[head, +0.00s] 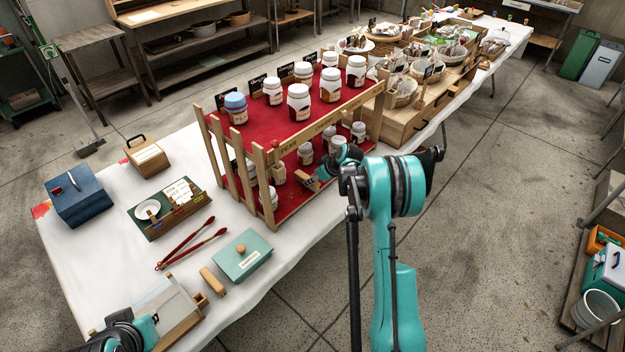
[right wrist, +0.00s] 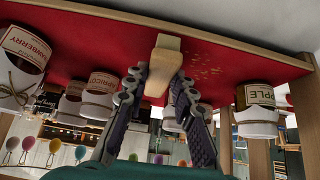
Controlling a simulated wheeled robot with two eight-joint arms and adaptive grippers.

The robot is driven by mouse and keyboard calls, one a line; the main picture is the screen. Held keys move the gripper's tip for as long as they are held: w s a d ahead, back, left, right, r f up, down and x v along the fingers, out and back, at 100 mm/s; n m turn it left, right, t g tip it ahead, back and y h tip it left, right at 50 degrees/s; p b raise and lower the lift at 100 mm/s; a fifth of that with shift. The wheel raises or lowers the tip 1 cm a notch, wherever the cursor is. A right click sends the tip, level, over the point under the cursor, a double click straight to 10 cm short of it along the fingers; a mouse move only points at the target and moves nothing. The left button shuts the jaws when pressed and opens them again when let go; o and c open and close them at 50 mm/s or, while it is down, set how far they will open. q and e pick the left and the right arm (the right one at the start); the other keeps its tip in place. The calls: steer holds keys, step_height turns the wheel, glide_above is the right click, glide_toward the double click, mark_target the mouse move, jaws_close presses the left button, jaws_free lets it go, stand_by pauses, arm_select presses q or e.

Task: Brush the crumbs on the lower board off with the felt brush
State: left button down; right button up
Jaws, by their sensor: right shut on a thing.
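The lower board (head: 291,203) is a red shelf in the wooden jar stand, with jars on it. In the right wrist view the board (right wrist: 110,45) appears upside down, across the top. Tan crumbs (right wrist: 206,72) lie scattered on it, right of the brush. My right gripper (head: 318,174) reaches into the stand's open front. It is shut on the felt brush (right wrist: 162,70), whose wooden body shows between the fingers, with its pale end close to the board. I cannot tell whether it touches. My left gripper (head: 152,318) is at the bottom left, partly cut off.
Jars stand near the brush on both sides, including one labelled apricot (right wrist: 103,90) and one labelled apple (right wrist: 256,108). The upper board (head: 270,110) with more jars hangs over the space. Red tongs (head: 186,243) and a green box (head: 241,256) lie on the white table.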

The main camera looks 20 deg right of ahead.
steer(key=shift+f+b, duration=0.3)
steer(key=shift+f, duration=0.05)
steer(key=shift+a, duration=0.1)
